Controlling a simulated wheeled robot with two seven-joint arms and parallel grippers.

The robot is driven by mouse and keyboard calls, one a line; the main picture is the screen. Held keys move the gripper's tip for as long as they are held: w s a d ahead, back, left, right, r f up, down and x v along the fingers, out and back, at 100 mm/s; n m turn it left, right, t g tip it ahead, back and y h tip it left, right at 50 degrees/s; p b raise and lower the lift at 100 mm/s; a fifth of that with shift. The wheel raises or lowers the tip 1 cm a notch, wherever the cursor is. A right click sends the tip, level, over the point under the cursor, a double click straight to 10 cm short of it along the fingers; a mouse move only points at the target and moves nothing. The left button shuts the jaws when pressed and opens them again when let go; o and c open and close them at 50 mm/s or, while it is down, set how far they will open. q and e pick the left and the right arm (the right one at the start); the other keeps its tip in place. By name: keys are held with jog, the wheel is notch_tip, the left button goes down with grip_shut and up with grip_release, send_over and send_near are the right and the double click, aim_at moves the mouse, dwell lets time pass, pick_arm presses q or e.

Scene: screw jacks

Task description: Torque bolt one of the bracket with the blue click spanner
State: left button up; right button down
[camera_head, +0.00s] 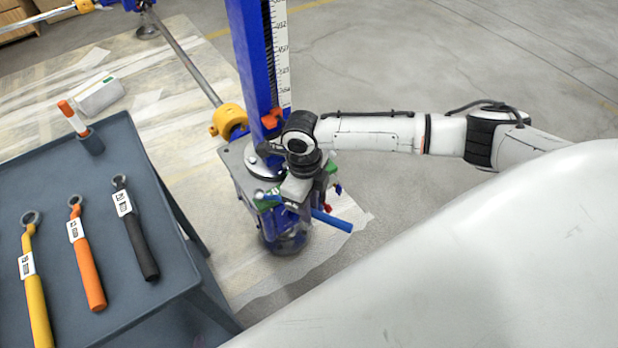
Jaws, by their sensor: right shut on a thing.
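My right gripper (295,192) reaches in from the right to the bracket and is shut on the blue click spanner. The spanner's blue handle (333,220) sticks out to the lower right of the gripper. The bracket (232,160) is a grey plate at the foot of the tall blue post (252,60). Bolt one cannot be told apart, as my wrist covers much of the plate. My left gripper is not in view.
A dark grey cart (110,160) on the left carries a yellow spanner (36,300), an orange spanner (85,265) and a black spanner (140,245). An orange-capped marker (72,118) stands in a holder at its back corner. The floor at right is clear.

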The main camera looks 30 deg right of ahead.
jog(key=shift+f, duration=0.6)
jog(key=s+a+m+p, duration=0.1)
jog(key=a+m+p, duration=0.5)
jog(key=a+m, duration=0.4)
jog(key=shift+s+a+y, duration=0.15)
jog(key=shift+a+y, duration=0.15)
jog(key=shift+a, duration=0.7)
dwell(1.0)
